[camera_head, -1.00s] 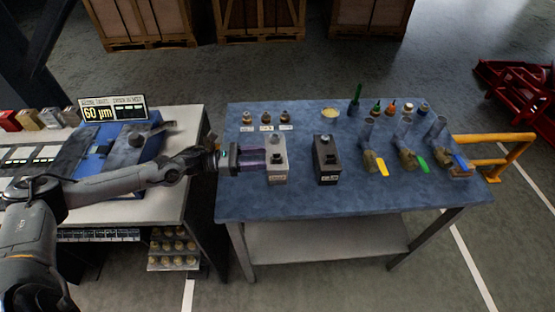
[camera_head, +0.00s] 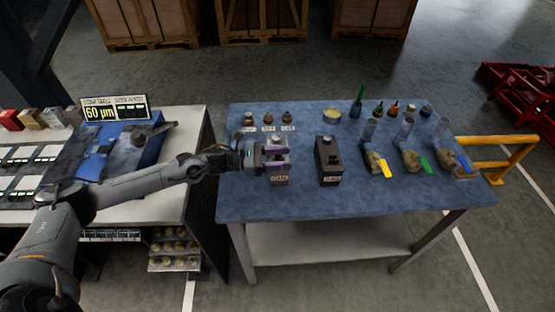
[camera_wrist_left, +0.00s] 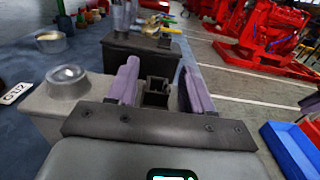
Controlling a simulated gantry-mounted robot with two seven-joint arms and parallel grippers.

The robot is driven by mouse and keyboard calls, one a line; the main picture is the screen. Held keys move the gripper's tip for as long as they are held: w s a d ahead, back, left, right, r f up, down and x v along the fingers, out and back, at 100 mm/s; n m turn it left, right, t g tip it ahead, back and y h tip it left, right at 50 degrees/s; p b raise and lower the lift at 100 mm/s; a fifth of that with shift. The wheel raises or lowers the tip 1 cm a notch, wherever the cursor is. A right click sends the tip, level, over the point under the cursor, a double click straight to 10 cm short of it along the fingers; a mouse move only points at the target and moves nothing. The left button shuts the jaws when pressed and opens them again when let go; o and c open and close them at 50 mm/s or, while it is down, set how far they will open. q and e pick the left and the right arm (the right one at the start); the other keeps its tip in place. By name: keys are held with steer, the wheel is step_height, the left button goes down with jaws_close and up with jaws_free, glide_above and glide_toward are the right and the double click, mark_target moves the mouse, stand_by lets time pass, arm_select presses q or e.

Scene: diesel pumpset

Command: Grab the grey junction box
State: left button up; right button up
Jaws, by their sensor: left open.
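The grey junction box (camera_head: 279,178) stands on the blue bench top, with a small label on its front. In the left wrist view its pale top and round knob (camera_wrist_left: 68,80) show at the left. My left gripper (camera_head: 276,156) is over the box, its two purple fingers apart. In the left wrist view the open left gripper (camera_wrist_left: 161,88) has a dark square fitting (camera_wrist_left: 157,92) between its fingers, apparently on the box top. Whether the fingers touch it I cannot tell. The gripper hides part of the box. My right gripper is not in view.
A similar black box (camera_head: 328,163) stands just to the right. Small fittings (camera_head: 268,118) with label cards lie behind. The blue bench (camera_head: 370,200) has bare room in front. A side table (camera_head: 188,205) stands left.

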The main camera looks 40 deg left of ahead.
arm_select(q)
jaws_close()
steer(key=shift+r, duration=0.2)
stand_by(0.3)
